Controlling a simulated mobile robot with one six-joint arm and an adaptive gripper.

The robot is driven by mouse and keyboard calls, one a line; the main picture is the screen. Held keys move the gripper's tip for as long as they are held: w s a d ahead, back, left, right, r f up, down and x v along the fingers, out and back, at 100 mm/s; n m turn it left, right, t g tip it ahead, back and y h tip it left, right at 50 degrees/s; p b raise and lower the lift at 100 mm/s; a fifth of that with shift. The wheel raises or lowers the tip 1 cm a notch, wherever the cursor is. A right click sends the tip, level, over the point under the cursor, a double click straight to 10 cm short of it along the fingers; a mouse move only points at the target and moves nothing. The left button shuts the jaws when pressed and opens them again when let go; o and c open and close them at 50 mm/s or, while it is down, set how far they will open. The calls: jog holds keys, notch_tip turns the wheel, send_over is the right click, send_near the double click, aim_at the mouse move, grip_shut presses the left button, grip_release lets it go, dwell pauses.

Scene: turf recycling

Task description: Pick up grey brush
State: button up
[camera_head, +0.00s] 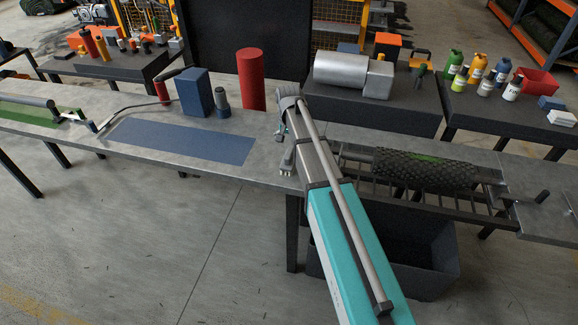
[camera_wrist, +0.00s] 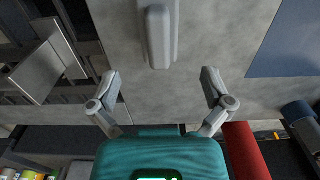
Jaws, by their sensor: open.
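The grey brush shows in the wrist view as a long grey shape (camera_wrist: 160,36) with a rounded end, lying on the metal table and running off the top edge. Its bristles cannot be seen there. My gripper (camera_wrist: 159,77) is open and empty, with one finger to each side of the brush's line. The brush's near end lies just ahead of the gap between the fingertips, apart from both. In the head view my arm covers much of this spot, and the gripper and brush cannot be clearly told apart there.
A red cylinder (camera_head: 250,80) and a blue block (camera_head: 194,93) stand behind on the table. A flat blue mat (camera_head: 180,141) lies to the left. A dark textured roll (camera_head: 425,170) rests on a roller rack to the right. A dark bin (camera_head: 430,262) stands below.

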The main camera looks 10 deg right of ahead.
aim_at(289, 152)
jog(key=shift+f+b, duration=1.45)
jog(key=shift+f, duration=0.25)
jog(key=shift+s+f+b, duration=0.2)
jog(key=shift+f+b, duration=2.4)
jog(key=c, duration=1.2)
